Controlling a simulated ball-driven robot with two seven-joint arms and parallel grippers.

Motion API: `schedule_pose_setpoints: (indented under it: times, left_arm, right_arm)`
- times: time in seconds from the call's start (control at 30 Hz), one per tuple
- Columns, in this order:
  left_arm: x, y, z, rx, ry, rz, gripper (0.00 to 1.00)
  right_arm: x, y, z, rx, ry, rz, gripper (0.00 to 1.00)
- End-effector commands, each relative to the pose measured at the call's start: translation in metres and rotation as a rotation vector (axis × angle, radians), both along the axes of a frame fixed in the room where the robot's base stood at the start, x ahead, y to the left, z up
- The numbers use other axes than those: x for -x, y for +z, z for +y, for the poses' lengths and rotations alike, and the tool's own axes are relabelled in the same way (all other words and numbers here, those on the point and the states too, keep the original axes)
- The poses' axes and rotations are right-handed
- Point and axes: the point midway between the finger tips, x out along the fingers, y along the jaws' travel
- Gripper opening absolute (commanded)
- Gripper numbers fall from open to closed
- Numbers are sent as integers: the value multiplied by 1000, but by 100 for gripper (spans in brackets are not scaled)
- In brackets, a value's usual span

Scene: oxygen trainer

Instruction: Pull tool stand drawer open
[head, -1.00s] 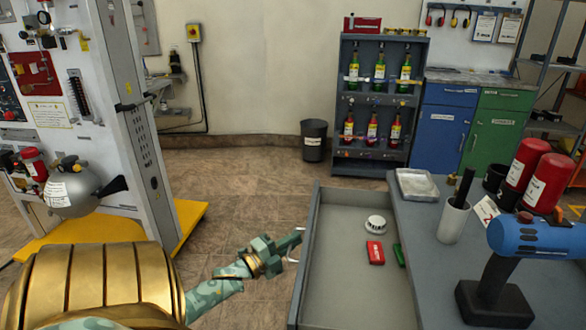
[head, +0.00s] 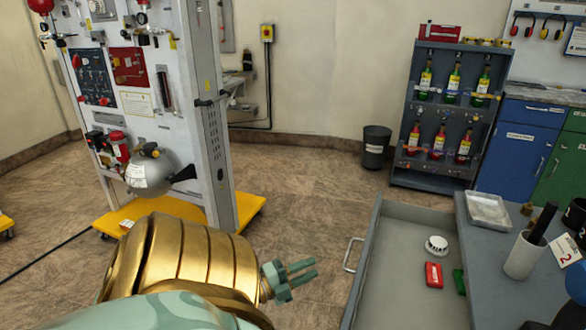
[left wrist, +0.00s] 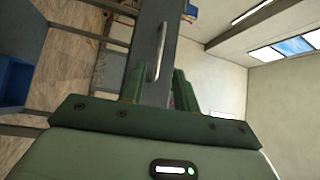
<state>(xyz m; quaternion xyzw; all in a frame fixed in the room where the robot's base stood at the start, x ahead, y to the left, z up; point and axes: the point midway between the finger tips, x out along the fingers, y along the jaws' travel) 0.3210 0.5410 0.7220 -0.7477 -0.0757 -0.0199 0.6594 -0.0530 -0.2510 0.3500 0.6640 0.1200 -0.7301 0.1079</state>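The tool stand drawer (head: 364,270) is pulled out to the left of the grey tool stand top (head: 490,262), with its inside showing. Its silver bar handle (head: 350,255) is on the left front panel. My left gripper (head: 314,268) is left of the handle, its fingers pointing at it with a gap between. In the left wrist view the handle (left wrist: 157,52) shows beyond and between the parted fingers (left wrist: 158,88), which hold nothing. My right gripper is not in view.
In the drawer lie a white round item (head: 436,245), a red block (head: 433,275) and a green block (head: 459,281). A metal tray (head: 489,211) and a white cup (head: 525,255) stand on top. A trainer panel (head: 150,100) stands left. The floor (head: 310,195) behind is clear.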

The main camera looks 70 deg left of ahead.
Motion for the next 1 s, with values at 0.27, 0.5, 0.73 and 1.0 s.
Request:
schedule_pose_setpoints:
  times: [0.27, 0.5, 0.73, 1.0]
  left_arm:
    - [33, -5, -3, 0, -1, 1, 31]
    - [35, -5, -3, -1, 0, 1, 31]
    - [35, -5, -3, -1, -1, 0, 31]
    - [34, -12, 0, 67, 10, 30, 31]
  right_arm:
    - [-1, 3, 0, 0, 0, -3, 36]
    - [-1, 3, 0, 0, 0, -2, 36]
    - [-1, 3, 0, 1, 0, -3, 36]
    - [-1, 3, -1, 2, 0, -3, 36]
